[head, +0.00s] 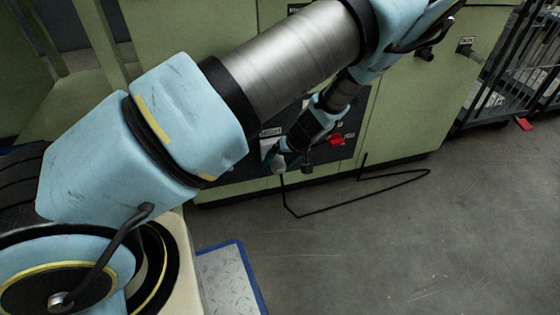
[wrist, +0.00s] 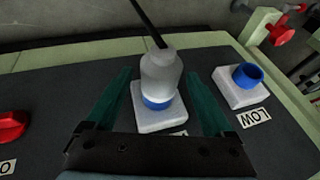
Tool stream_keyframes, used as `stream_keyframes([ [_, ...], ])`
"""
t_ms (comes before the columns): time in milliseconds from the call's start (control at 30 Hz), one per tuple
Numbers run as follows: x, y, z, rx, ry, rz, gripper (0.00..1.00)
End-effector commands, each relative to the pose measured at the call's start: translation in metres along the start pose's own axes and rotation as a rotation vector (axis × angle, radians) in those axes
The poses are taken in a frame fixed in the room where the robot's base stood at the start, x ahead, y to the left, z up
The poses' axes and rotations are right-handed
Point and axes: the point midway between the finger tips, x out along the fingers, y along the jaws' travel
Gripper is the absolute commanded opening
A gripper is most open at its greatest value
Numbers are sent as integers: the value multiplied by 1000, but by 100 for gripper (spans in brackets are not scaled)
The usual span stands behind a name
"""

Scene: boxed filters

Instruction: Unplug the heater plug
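The heater plug (wrist: 160,75) is a pale grey, bottle-shaped plug with a black cord leaving its end. It sits in a blue-ringed socket on a white square base (wrist: 158,118). My gripper (wrist: 157,73) has its two dark green fingers on either side of the plug. The fingers look open, with a gap showing at the left; contact at the right finger cannot be told. In the head view the plug (head: 279,164) shows pale at the dark panel, beside my gripper, which is partly hidden by my wrist.
An empty blue-ringed socket (wrist: 246,78) marked LOW is on the right in the wrist view. A red knob (wrist: 12,127) is on the left. The black cord (head: 340,207) loops over the floor before the green cabinet (head: 405,110). A wire cage cart (head: 510,75) stands at right.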

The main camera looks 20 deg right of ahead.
Motion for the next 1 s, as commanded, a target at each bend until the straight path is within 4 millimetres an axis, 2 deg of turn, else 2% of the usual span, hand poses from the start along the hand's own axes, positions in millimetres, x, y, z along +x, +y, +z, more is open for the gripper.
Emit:
stream_keyframes([
  [67,0,0,0,0,0,0,76],
  [733,0,0,0,0,0,0,1],
  [1000,-2,0,3,1,0,0,0],
])
